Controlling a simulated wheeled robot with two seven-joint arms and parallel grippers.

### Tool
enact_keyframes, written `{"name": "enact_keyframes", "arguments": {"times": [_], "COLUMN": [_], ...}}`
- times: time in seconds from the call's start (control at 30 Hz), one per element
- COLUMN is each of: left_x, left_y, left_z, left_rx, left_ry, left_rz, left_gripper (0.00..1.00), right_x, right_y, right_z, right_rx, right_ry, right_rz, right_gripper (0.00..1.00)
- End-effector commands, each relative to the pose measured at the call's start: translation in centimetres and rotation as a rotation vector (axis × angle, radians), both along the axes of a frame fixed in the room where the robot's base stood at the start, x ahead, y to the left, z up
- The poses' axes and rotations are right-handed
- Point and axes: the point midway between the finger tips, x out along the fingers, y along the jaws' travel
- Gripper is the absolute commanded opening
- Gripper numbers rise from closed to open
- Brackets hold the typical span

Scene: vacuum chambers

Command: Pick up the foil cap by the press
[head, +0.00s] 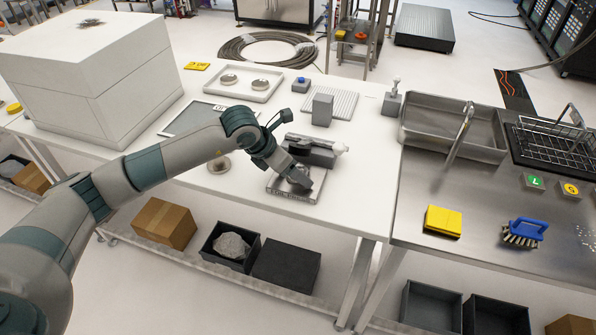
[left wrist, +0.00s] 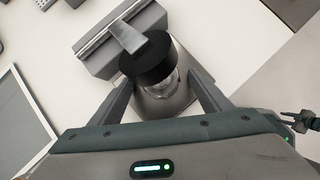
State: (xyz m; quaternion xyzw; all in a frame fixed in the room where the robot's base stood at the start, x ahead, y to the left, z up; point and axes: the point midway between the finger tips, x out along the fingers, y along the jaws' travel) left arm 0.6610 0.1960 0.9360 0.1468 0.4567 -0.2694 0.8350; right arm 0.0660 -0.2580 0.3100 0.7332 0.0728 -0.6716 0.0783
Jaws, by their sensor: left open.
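The press (left wrist: 140,45) shows in the left wrist view as a grey body with a flat lever and a black round head. A shiny, crumpled-looking silver piece, apparently the foil cap (left wrist: 168,82), shows just below the black head, which partly hides it. My left gripper (left wrist: 162,80) is open, with one finger on each side of the shiny piece; I cannot tell whether they touch it. In the head view my left gripper (head: 298,180) is low over the press's lettered grey base plate (head: 283,194) and hides most of the cap.
A small metal disc (head: 219,166) stands left of the press. A grey-framed panel (head: 180,120), a white tray (head: 215,90) with two round dishes and a grey block (head: 322,110) lie behind. A steel sink (head: 415,130) stands right.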

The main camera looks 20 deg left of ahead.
Motion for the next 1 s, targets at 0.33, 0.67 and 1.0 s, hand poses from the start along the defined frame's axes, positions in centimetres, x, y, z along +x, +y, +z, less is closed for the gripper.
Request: {"name": "enact_keyframes", "arguments": {"times": [0.33,0.67,1.0], "left_x": [0.01,0.01,0.02], "left_y": [0.01,0.01,0.02], "left_z": [-0.04,-0.02,0.01], "left_rx": [0.0,0.001,0.001], "left_ry": [0.0,0.0,0.0], "left_rz": [0.0,0.001,0.001], "left_gripper": [0.71,0.28,0.24], "right_x": [0.1,0.14,0.15], "right_y": [0.18,0.22,0.25], "right_z": [-0.02,-0.02,-0.07], "right_rx": [0.002,0.003,0.003], "right_ry": [-0.002,-0.003,-0.004], "right_rz": [0.0,0.0,0.001], "right_gripper": [0.31,0.31,0.31]}}
